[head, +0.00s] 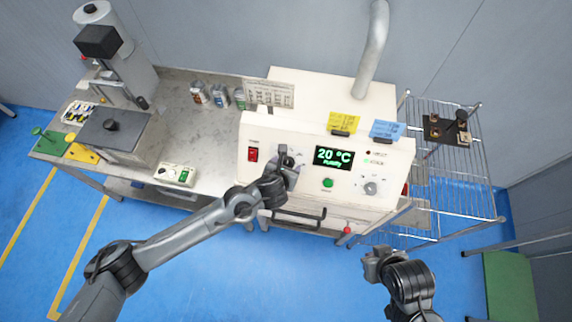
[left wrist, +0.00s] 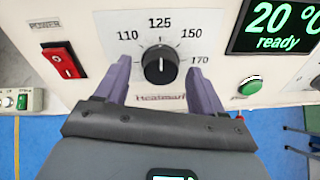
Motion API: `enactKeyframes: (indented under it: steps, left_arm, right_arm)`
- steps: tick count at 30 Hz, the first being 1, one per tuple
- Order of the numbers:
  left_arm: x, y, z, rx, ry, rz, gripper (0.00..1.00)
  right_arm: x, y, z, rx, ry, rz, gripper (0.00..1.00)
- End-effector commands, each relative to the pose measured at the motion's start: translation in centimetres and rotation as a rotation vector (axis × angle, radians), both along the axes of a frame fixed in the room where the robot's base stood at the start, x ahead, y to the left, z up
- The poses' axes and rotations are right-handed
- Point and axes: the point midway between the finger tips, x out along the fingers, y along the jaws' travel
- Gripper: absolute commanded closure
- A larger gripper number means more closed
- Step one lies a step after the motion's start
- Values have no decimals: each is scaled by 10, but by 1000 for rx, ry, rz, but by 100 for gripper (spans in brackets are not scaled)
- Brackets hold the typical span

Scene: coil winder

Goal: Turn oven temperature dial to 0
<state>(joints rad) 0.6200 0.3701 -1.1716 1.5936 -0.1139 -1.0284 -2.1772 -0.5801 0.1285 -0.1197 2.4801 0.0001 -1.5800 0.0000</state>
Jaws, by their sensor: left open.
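The oven (head: 325,140) is a cream box with a front panel. In the left wrist view its black temperature dial (left wrist: 160,65) has a scale with 110, 125, 150 and 170, and its pointer faces up toward 125. My left gripper (left wrist: 160,76) is open, with one purple finger on each side of the dial; I cannot tell if they touch it. In the head view my left gripper (head: 282,162) is in front of the panel and hides most of the dial. My right gripper (head: 376,262) is low, away from the oven; its jaws are unclear.
The panel has a red power switch (left wrist: 64,62), a green button (left wrist: 250,85), a display (head: 334,158) reading 20 °C ready and a second knob (head: 370,188). A wire rack (head: 455,190) stands right, a workbench (head: 200,140) left.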

Motion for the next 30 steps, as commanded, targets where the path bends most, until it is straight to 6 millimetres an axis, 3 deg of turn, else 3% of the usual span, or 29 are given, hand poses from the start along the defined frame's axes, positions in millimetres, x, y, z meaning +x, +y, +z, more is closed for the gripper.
enactKeyframes:
  steps: [13, 24, 30]
  left_arm:
    - [5, -1, -5, -1, -1, 1, 33]
    - [5, -1, -4, -1, -1, 1, 87]
    - [5, -1, -5, -10, 2, 8, 87]
  right_arm:
    - [0, 2, 1, 8, -1, -5, 100]
    - [0, 3, 1, 12, 0, -8, 100]
    - [0, 3, 0, 12, 0, -7, 100]
